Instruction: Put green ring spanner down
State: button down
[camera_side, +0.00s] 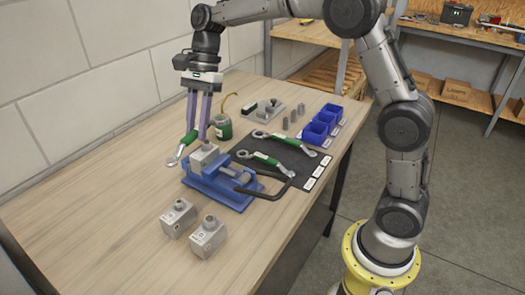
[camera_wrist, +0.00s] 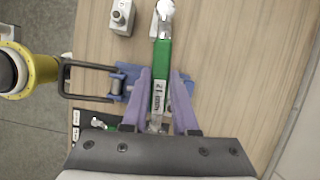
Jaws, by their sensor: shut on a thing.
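My gripper (camera_side: 197,132) is shut on a green-handled ring spanner (camera_side: 188,139), just behind and left of the blue vise. In the side view the spanner slants, its ring end at the lower left. Whether it touches the table is unclear. In the wrist view the green ring spanner (camera_wrist: 161,70) lies lengthwise between the purple fingers, with a white label on its handle. Two other green-handled spanners, a far one (camera_side: 273,136) and a near one (camera_side: 270,160), lie on the dark mat (camera_side: 312,166) at the right.
Grey blocks (camera_side: 178,218) (camera_side: 208,238) stand in front. The table's left is clear.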

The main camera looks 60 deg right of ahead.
jog(key=s+d+f+m+t+h, duration=0.2)
jog(key=s+d+m, duration=0.7)
jog(key=s+m, duration=0.1)
jog(key=s+d+f+m+t+h, duration=0.2)
jog(key=s+d+m+t, duration=0.1)
jog(key=s+d+m, duration=0.6)
jog(key=w+d+f, duration=0.1)
jog(key=w+f, duration=0.2)
jog(key=w, duration=0.1)
jog(key=w+d+f, duration=0.2)
jog(key=w+f, duration=0.1)
jog(key=w, duration=0.1)
jog(key=w+d+f, duration=0.2)
jog(key=w+f, duration=0.1)
jog(key=shift+w, duration=0.4)
jog(key=shift+w+f, duration=0.2)
jog(key=shift+f, duration=1.65)
jog(key=shift+f, duration=0.15)
jog(key=c, duration=0.7)
grip_release()
